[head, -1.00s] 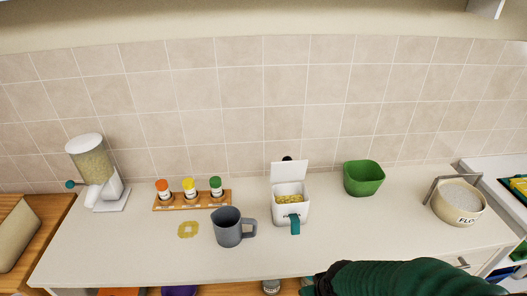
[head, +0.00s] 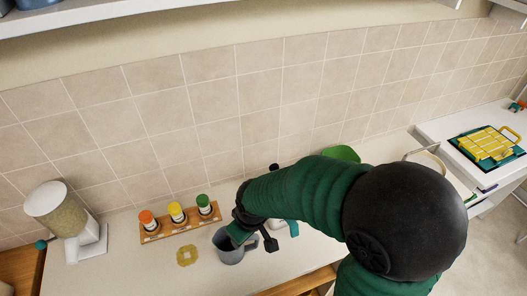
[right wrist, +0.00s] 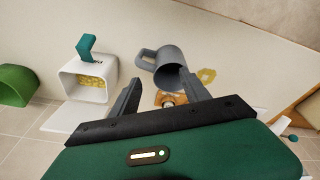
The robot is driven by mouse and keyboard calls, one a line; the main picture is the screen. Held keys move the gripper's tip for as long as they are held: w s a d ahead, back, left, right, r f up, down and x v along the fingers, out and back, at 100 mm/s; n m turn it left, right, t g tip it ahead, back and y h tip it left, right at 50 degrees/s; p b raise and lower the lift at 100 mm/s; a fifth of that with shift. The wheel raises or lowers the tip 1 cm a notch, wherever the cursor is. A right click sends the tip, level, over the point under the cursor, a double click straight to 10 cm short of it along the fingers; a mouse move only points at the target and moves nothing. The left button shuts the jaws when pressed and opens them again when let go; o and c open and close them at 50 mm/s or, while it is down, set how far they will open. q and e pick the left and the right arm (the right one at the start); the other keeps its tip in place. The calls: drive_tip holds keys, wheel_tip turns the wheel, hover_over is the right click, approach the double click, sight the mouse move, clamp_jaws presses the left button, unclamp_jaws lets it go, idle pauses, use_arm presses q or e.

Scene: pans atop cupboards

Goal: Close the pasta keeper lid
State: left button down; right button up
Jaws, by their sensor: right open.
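The white pasta keeper stands on the counter, mostly hidden behind my right arm in the head view. Its teal front tab (head: 293,228) peeks out there. In the right wrist view the pasta keeper (right wrist: 108,88) shows its open mouth with yellow pasta inside, and its white lid (right wrist: 72,118) is swung open. My right gripper (head: 254,240) is open and empty, above the counter by the grey mug (head: 229,247). In the right wrist view its two fingers (right wrist: 180,79) are apart, with the keeper off to their left. My left gripper is not in view.
A spice rack (head: 178,225) with three jars and a yellow trivet (head: 187,256) lie left of the mug. A dispenser (head: 72,222) stands at the far left. A green bowl (head: 343,153) is partly behind my arm. The tiled wall bounds the back.

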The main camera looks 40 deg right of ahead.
drive_tip(key=w+d+r+n+p, duration=0.2)
drive_tip(key=w+d+r+p, duration=0.15)
drive_tip(key=r, duration=0.25)
drive_tip(key=n, duration=1.1)
approach(276, 167)
drive_tip(key=shift+g, duration=0.4)
drive_tip(key=f+p, duration=0.1)
drive_tip(key=f, duration=0.2)
drive_tip(key=w+f+p, duration=0.1)
drive_tip(key=f, duration=0.2)
drive_tip(key=w+f+p, duration=0.1)
drive_tip(key=f, duration=0.1)
drive_tip(key=shift+f, duration=0.4)
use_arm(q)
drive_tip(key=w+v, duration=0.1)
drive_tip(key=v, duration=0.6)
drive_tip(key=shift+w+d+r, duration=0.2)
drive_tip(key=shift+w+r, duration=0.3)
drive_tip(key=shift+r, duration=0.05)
use_arm(e)
drive_tip(key=shift+a, duration=0.1)
drive_tip(key=shift+c, duration=0.4)
drive_tip(key=shift+c, duration=1.3)
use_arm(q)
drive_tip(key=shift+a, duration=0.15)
use_arm(e)
drive_tip(key=shift+r, duration=0.1)
clamp_jaws()
